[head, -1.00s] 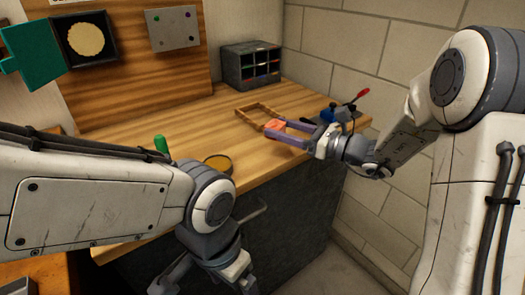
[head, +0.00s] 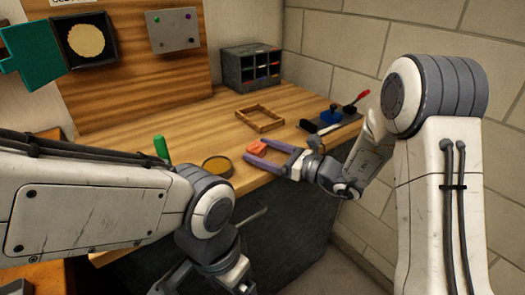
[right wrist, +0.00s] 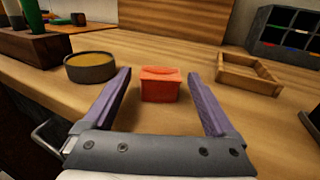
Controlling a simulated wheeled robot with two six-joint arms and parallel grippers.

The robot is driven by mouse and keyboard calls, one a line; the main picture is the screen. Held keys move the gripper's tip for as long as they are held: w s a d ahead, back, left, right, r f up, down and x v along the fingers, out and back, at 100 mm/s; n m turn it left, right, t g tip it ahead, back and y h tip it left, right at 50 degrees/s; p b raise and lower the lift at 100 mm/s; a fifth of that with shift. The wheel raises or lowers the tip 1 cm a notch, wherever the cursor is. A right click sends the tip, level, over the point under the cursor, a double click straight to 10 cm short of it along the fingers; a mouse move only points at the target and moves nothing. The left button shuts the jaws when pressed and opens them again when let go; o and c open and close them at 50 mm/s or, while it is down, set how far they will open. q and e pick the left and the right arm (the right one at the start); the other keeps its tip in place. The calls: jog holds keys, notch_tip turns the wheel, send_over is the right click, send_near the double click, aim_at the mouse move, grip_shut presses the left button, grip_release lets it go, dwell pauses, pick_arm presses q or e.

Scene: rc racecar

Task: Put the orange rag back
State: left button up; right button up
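The orange-red rag (head: 257,148) is a small folded block near the front edge of the wooden table. In the right wrist view the rag (right wrist: 160,86) lies between the fingertips, with a gap on each side. My right gripper (head: 249,150) is open, its purple fingers around the rag but apart from it; the fingers also show in the right wrist view (right wrist: 160,75). An empty wooden frame (head: 260,119) lies behind the rag, and right of it in the right wrist view (right wrist: 247,76). My left arm's end is low at the bottom; its fingertips are not seen.
A round tin (head: 217,167) with yellowish contents stands left of the rag. A dark tray (head: 331,125) with a blue object and a red-handled tool lies at the right. A grey compartment box (head: 250,67) stands at the back. The table behind the frame is clear.

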aim_at(262, 149)
jog(key=v, duration=1.2)
jog(key=shift+w, duration=0.1)
jog(key=x, duration=1.1)
jog(key=shift+a, duration=0.25)
notch_tip(262, 149, up, 4)
jog(key=shift+w+a+p, duration=0.1)
jog(key=shift+a+p, duration=0.05)
jog(key=shift+p, duration=0.15)
jog(key=shift+d+r, duration=0.45)
jog(key=shift+d, duration=0.2)
